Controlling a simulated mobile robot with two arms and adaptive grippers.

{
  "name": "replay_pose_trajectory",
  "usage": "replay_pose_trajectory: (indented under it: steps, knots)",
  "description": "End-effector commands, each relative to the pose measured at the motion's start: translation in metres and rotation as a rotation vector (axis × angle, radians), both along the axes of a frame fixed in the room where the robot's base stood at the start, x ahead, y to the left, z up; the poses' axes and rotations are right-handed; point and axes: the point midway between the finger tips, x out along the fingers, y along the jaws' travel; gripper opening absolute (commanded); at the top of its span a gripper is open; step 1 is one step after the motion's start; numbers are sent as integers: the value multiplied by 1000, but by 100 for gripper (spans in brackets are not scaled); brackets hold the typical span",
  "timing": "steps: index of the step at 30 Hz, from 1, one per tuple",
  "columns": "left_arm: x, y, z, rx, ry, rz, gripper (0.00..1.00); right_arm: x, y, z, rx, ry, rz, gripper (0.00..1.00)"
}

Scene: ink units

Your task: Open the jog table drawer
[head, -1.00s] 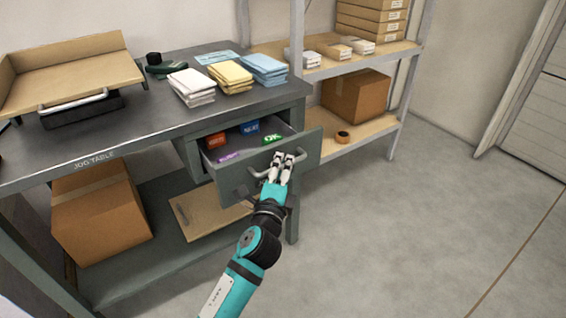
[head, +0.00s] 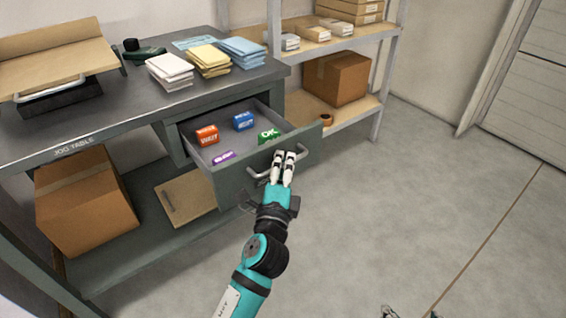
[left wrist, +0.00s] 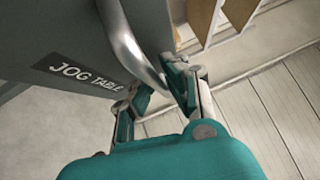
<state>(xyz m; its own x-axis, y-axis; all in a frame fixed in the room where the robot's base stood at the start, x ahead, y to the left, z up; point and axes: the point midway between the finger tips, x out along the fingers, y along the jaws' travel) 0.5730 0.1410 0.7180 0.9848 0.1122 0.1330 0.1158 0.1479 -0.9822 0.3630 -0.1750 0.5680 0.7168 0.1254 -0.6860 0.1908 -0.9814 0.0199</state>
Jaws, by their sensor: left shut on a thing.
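The jog table drawer (head: 232,181) is grey and stands pulled out from under the table top, its inside in view. Its curved metal handle (head: 301,151) is on the front panel. My left gripper (head: 284,156) is shut on the handle. In the left wrist view, the handle (left wrist: 128,42) runs down to between the fingers of my left gripper (left wrist: 162,88), next to the "JOG TABLE" label (left wrist: 88,76). Small grey tips at the bottom edge of the head view look like my right gripper (head: 411,313); the rest of it is cut off.
Stacks of packets (head: 210,60) lie on the table top (head: 110,112). A shelf (head: 358,112) with cartons stands behind at the right. The floor (head: 400,210) to the right is clear.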

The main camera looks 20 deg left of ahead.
Motion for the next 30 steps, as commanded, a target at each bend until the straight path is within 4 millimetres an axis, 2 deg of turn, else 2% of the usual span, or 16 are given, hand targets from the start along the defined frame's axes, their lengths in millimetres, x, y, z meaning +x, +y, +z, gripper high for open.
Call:
replay_pose_trajectory:
  steps: [1,6,16,25,30]
  knots:
    - [0,2,-7,3,15,7,13,0,0,0,0,0,0,81]
    - [0,2,-5,2,11,5,34,0,0,0,1,0,1,81]
    - [-5,0,-3,0,6,2,34,1,1,0,2,-1,0,81]
    - [-52,-5,-11,-1,10,3,34,0,0,0,1,0,0,81]
    - [-70,-7,-13,0,9,4,34,0,0,0,1,0,1,81]
